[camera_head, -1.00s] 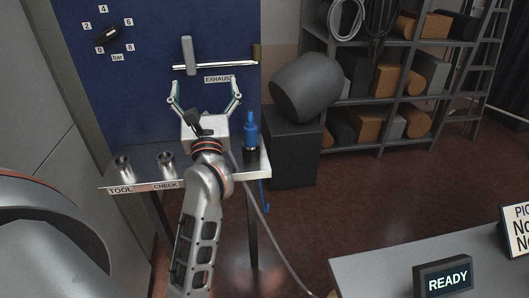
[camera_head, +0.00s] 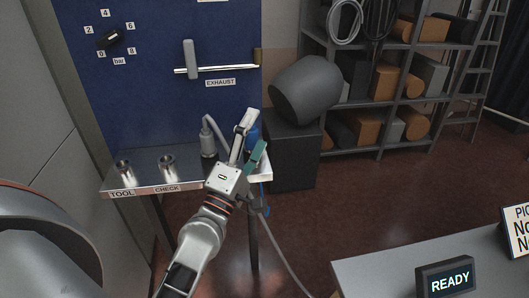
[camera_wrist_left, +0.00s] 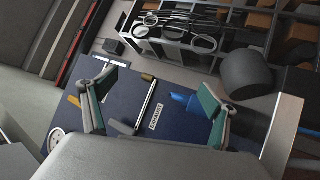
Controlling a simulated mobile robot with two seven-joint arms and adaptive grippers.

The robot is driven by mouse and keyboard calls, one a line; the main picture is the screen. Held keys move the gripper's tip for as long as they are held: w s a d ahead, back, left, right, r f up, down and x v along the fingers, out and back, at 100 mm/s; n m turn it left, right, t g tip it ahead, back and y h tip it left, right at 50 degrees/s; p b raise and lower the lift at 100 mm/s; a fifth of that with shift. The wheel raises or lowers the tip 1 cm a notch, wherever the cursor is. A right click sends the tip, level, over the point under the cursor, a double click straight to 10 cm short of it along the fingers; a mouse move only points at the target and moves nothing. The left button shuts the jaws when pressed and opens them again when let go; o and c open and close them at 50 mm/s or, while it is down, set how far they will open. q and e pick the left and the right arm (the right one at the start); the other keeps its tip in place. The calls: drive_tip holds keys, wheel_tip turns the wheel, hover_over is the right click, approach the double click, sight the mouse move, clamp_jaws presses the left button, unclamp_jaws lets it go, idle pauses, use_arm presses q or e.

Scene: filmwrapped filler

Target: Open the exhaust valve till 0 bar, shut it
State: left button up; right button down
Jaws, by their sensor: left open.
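The exhaust valve's grey lever (camera_head: 190,58) stands upright across its light pipe (camera_head: 228,69) on the blue panel (camera_head: 150,95), above the EXHAUST label (camera_head: 220,83). The gauge's dark pointer (camera_head: 110,38) sits among figures from 0 to 8 bar; I cannot read it surely. My left gripper (camera_head: 251,138) is open and tilted, below and right of the valve, apart from it. Its fingers partly cover a blue object (camera_head: 253,130) at the shelf's right end. The left wrist view shows the pipe (camera_wrist_left: 147,106) between the spread fingers (camera_wrist_left: 160,88). My right gripper is out of view.
The metal shelf (camera_head: 145,184) below the panel holds two metal cups (camera_head: 168,163) and a grey piece with a bent tube (camera_head: 207,140). A dark drum (camera_head: 308,90) on a black block (camera_head: 292,158) stands right. A READY display (camera_head: 446,278) is on the front table.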

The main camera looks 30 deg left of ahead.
use_arm(q)
drive_tip(key=shift+s+d+f+m+g+h, duration=0.1)
drive_tip(key=shift+d+f+m+g+h, duration=0.1)
drive_tip(key=shift+d+f+m+h, duration=0.45)
drive_tip(key=shift+d+f+m+g+h, duration=0.2)
drive_tip(key=shift+d+f+m+h, duration=0.15)
drive_tip(key=shift+f+m, duration=0.5)
drive_tip(key=shift+s+d+f+m+g+h, duration=0.1)
drive_tip(key=shift+d+f+m+g+h, duration=0.1)
drive_tip(key=shift+d+f+m+h, duration=0.4)
drive_tip(key=shift+a+f, duration=0.1)
